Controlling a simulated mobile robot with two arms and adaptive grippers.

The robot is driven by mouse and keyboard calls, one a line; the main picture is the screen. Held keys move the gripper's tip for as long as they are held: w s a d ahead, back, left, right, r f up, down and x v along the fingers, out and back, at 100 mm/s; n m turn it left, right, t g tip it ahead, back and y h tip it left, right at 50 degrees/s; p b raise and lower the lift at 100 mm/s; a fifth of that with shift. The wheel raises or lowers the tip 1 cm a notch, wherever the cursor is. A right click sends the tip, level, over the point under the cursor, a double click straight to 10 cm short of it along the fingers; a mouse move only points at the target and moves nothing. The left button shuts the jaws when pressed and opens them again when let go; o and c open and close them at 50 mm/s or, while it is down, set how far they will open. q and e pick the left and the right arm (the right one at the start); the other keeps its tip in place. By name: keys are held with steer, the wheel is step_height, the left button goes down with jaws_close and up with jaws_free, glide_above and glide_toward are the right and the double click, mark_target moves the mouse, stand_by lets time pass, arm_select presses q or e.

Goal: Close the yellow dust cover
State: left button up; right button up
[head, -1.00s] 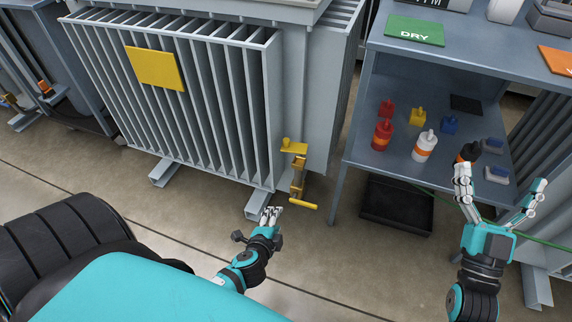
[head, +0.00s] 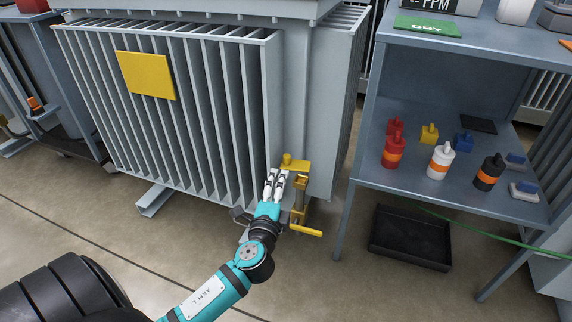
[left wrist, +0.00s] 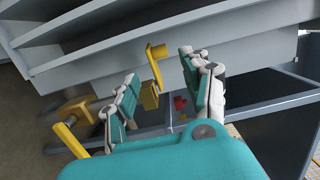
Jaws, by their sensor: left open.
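The yellow dust cover (head: 297,165) is a flat plate with a small knob, on top of a yellow valve fitting (head: 299,200) at the lower right corner of the grey finned transformer. In the left wrist view the cover (left wrist: 152,68) shows tilted, beyond and between my fingers. My left gripper (head: 275,176) is just left of the cover in the head view, fingers pointing up at it. In the left wrist view the left gripper (left wrist: 165,88) is open with nothing between its pads. I cannot tell whether a finger touches the cover. My right gripper is out of view.
The grey finned radiator (head: 190,110) stands close to my left gripper. A yellow handle (head: 306,230) sticks out low on the valve. A blue-grey shelf (head: 400,165) with several bottles stands to the right, with a black tray (head: 410,238) on the floor beneath.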

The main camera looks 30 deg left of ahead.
mark_target(286, 161)
arm_select(q)
steer(key=b+x, duration=0.2)
steer(key=x, duration=0.7)
steer(key=shift+w+a, duration=0.1)
steer(key=shift+w, duration=0.25)
steer(key=shift+c, duration=0.3)
jaws_close()
